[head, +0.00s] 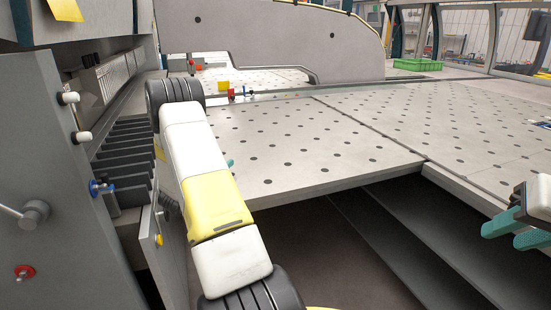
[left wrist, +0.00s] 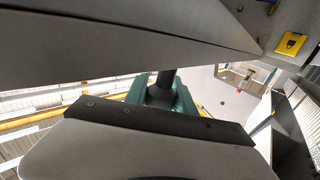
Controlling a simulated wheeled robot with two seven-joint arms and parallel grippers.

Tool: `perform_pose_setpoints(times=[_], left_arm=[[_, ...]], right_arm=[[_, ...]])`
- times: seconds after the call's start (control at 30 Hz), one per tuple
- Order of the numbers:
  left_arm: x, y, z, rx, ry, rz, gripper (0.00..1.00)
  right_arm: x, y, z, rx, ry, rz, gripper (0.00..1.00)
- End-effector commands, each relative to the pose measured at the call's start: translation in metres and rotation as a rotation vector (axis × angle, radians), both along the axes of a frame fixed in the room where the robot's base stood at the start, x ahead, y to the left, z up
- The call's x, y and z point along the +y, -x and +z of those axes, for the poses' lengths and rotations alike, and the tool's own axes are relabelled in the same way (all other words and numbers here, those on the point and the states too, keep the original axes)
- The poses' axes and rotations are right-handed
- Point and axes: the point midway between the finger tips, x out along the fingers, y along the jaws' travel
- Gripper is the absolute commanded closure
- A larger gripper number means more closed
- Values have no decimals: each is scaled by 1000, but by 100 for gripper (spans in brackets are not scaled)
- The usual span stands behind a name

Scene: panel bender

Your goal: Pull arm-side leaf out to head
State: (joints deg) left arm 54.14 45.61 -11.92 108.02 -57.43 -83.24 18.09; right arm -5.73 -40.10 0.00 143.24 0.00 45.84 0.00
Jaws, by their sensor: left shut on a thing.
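A light grey perforated table leaf (head: 300,140) lies beside my left arm in the head view, its near edge over a dark opening. A seam parts it from the table section on the right. My left gripper (left wrist: 162,98) shows teal fingers in the left wrist view, shut on a dark round post (left wrist: 165,78). A grey slab covers the top of that view; I cannot tell what it belongs to. In the head view my forearm hides most of the left gripper. My right gripper (head: 515,232) is open and empty at the right edge.
A grey machine cabinet (head: 60,200) with knobs stands close on the left. Dark stacked bars (head: 122,165) lie beside it. A large grey curved frame (head: 290,40) spans the back. A green crate (head: 418,65) sits far right. The opening (head: 320,240) below the table is dark.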

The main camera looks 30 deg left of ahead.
Motion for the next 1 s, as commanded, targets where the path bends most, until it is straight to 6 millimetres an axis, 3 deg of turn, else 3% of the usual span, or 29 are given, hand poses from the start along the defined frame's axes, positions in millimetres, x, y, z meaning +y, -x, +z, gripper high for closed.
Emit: perform_pose_setpoints(times=[0.03, 0.2, 0.4, 0.6, 1.0], left_arm=[[14, 16, -1, 4, -1, 8, 100], [43, 51, -2, 4, -1, 5, 100], [66, 78, -2, 3, 1, 2, 100], [77, 90, -1, 1, 1, 0, 100], [78, 92, -1, 1, 2, -2, 100]], right_arm=[[0, 0, 0, 0, 0, 0, 64], [0, 0, 0, 0, 0, 0, 64], [0, 0, 0, 0, 0, 0, 64], [0, 0, 0, 0, 0, 0, 64], [0, 0, 0, 0, 0, 0, 64]])
